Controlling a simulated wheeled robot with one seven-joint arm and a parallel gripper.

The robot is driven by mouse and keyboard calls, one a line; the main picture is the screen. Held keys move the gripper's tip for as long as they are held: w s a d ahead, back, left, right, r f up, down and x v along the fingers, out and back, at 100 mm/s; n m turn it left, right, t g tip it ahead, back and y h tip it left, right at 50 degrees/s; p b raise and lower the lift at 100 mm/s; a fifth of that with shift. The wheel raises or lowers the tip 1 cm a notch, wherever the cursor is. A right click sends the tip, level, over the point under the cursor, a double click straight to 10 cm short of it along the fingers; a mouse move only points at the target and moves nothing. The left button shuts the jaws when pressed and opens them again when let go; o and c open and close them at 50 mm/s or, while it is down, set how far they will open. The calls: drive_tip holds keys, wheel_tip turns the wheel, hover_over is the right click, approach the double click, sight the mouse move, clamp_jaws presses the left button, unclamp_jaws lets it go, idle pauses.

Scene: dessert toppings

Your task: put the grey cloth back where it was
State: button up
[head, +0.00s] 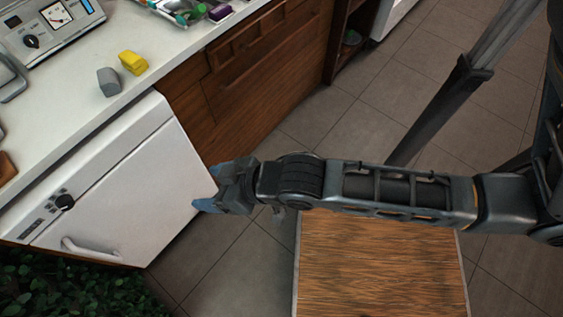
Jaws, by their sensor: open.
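A small grey folded-looking item (108,81) sits on the white counter near its front edge; it may be the grey cloth, but I cannot tell its material. A yellow item (133,62) of similar size lies just behind it to the right. My gripper (208,188) is open, with blue fingertips pointing left. In the picture it is below and right of the grey item, over the edge of the white appliance front. Nothing shows between its fingers.
The white counter (60,115) carries a control panel (45,30) at the back left and a tray of small items (180,10) at the far end. A white appliance door (135,185) and wooden drawers (255,65) are below. A wood-grained top (380,270) lies under my arm.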

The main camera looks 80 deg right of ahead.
drive_tip(key=s+a+r+n+t+y, duration=0.1)
drive_tip(key=s+a+r+n+t, duration=0.1)
drive_tip(key=s+r, duration=1.3)
drive_tip(key=shift+s+n+t, duration=0.25)
drive_tip(key=shift+n+t, duration=0.35)
drive_tip(key=shift+t, duration=0.2)
